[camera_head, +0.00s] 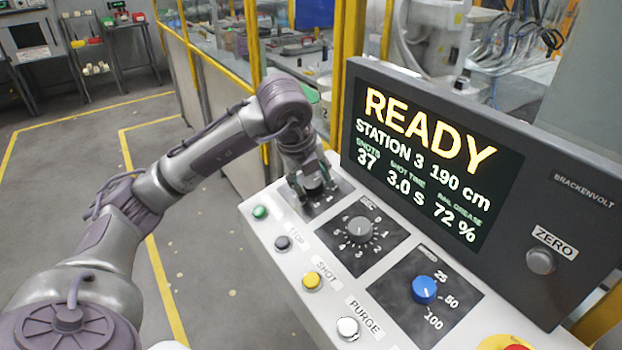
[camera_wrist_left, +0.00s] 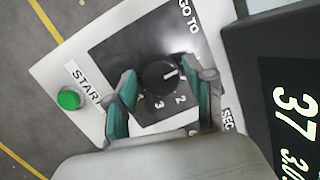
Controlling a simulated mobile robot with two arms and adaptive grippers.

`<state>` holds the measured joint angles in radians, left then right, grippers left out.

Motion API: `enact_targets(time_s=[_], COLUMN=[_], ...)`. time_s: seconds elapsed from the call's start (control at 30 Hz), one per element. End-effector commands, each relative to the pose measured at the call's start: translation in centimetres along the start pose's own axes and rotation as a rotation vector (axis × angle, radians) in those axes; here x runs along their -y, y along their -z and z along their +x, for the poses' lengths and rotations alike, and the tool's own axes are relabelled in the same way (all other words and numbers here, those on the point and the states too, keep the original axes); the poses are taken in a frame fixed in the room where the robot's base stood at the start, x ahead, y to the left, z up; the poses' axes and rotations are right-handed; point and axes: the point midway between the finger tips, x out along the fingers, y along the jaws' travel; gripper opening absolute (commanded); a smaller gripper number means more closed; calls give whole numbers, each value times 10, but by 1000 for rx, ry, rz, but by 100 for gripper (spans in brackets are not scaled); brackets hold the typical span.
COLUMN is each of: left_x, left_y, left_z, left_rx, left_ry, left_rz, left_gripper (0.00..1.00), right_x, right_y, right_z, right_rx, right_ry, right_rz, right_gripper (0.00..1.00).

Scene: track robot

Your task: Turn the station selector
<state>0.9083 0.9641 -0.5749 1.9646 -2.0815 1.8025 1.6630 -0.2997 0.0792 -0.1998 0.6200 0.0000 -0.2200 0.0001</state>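The station selector is taken to be the black knob (camera_wrist_left: 161,77) on a dark plate marked "GO TO" in the left wrist view. Its white pointer mark faces up and right in that view, and the digits 2 and 3 show below it. My left gripper (camera_wrist_left: 165,92) has its green-padded fingers spread on either side of the knob; I cannot tell whether they touch it. In the head view my left gripper (camera_head: 316,187) is over the far left plate of the console and mostly hides the knob. The display (camera_head: 432,165) reads "READY", "STATION 3", "190 cm". My right gripper is not in view.
The console holds a grey dial (camera_head: 358,231), a blue dial (camera_head: 424,290), a green button (camera_head: 260,212), a dark button (camera_head: 283,243), a yellow button (camera_head: 312,280) and a white button (camera_head: 348,327). A grey ZERO knob (camera_head: 541,261) is on the display housing. Open floor lies left.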

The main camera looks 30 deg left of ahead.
Motion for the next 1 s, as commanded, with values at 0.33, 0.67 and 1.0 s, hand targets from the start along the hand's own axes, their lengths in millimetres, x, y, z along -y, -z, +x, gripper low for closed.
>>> enact_targets(time_s=[0.33, 0.67, 1.0], left_x=[-1, 1, 0], left_y=[1, 0, 0], left_z=[0, -46, -109], left_rx=[-2, 2, 2], left_ry=[-3, 3, 1], left_rz=[2, 3, 2], left_gripper=[67, 67, 67], right_x=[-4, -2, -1], right_y=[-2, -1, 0], right_z=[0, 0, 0], right_rx=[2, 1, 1], right_ry=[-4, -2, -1], right_rz=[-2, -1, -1], right_gripper=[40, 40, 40])
